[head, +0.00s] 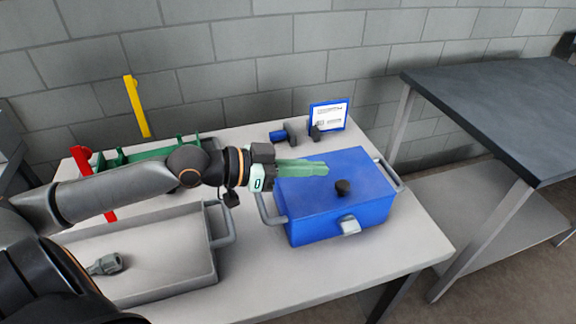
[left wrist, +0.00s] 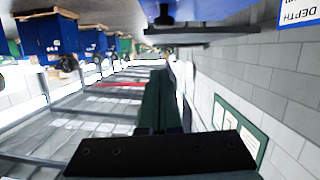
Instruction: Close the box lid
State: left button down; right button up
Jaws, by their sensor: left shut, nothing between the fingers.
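The blue box (head: 325,220) stands on the light table, with grey handles at both sides and a grey latch (head: 349,226) on its front. Its blue lid (head: 358,178) looks flat and down on the box, with a black knob (head: 343,187) near its front edge. My left gripper (head: 323,168) reaches in from the left over the back left part of the lid. Its green fingers are shut and empty; whether they touch the lid I cannot tell. The fingers also show in the left wrist view (left wrist: 158,105). My right gripper is in neither view.
A grey tray (head: 165,287) holding a grey fitting (head: 107,264) lies left of the box. Behind are a green rack (head: 150,154), a blue and black tool (head: 286,134) and a blue-framed sign (head: 329,116). A dark-topped table (head: 500,95) stands at right.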

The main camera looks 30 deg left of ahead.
pick_arm(q)
jog(key=shift+p+v, duration=0.5)
jog(key=shift+v, duration=1.85)
jog(key=shift+d, duration=0.1)
jog(key=shift+s, duration=0.1)
